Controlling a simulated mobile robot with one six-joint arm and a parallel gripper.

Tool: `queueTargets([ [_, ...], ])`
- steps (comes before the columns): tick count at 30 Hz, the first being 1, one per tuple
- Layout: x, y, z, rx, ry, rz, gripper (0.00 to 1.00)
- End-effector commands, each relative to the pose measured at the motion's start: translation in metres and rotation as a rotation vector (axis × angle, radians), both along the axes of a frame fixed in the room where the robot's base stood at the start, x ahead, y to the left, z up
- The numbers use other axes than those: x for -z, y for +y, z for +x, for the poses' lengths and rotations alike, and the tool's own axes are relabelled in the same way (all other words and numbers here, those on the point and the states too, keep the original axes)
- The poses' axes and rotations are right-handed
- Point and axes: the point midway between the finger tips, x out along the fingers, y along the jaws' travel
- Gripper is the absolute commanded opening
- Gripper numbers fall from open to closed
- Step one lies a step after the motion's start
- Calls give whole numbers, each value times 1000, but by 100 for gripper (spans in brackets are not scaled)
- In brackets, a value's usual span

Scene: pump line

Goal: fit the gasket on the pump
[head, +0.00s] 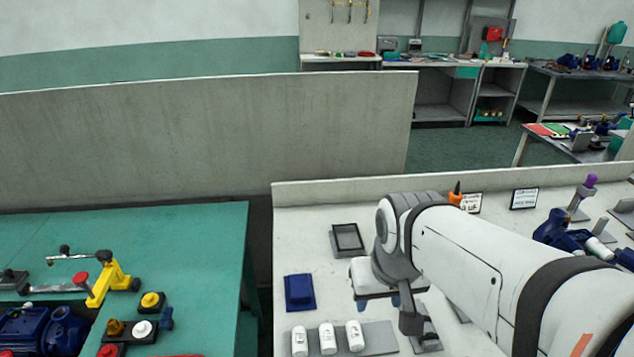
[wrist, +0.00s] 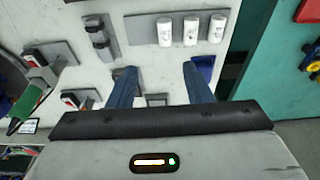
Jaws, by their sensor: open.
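My gripper (head: 379,303) is above the white bench, and its arm comes in from the right. In the wrist view my gripper (wrist: 160,82) has two blue fingers standing wide apart with nothing held between them. A blue pump-like body (head: 556,230) with a white cylinder stands at the right of the bench, away from my gripper. Another dark blue pump or motor body (head: 40,328) shows at the lower left by the green table. I cannot make out a gasket in either view. My arm hides part of the bench.
On the white bench are a dark open tray (head: 347,238), a blue block (head: 299,292) and three white bottles (head: 328,340) on a grey plate. Two small signs (head: 524,198) stand at the back ledge. A yellow tool (head: 108,280) is on the green table (head: 190,235).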

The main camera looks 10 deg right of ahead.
Motion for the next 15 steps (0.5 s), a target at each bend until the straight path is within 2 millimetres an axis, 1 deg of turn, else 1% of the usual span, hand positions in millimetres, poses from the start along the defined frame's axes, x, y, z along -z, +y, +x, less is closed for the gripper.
queueTargets([
  [1, -8, -1, 11, 6, 8, 0, 45],
  [2, -12, -1, 19, 9, 13, 0, 45],
  [5, -25, 0, 54, 8, 32, 1, 45],
  [6, -30, 0, 71, 7, 41, 1, 45],
  [8, -34, 0, 97, 6, 54, 0, 45],
  [9, -36, 0, 114, 6, 63, 1, 45],
  [11, -37, 0, 139, 6, 75, 1, 45],
  [12, -36, 0, 157, 6, 83, 1, 45],
  [14, -34, 0, 182, 5, 95, 1, 45],
  [15, -31, 0, 198, 5, 103, 2, 45],
])
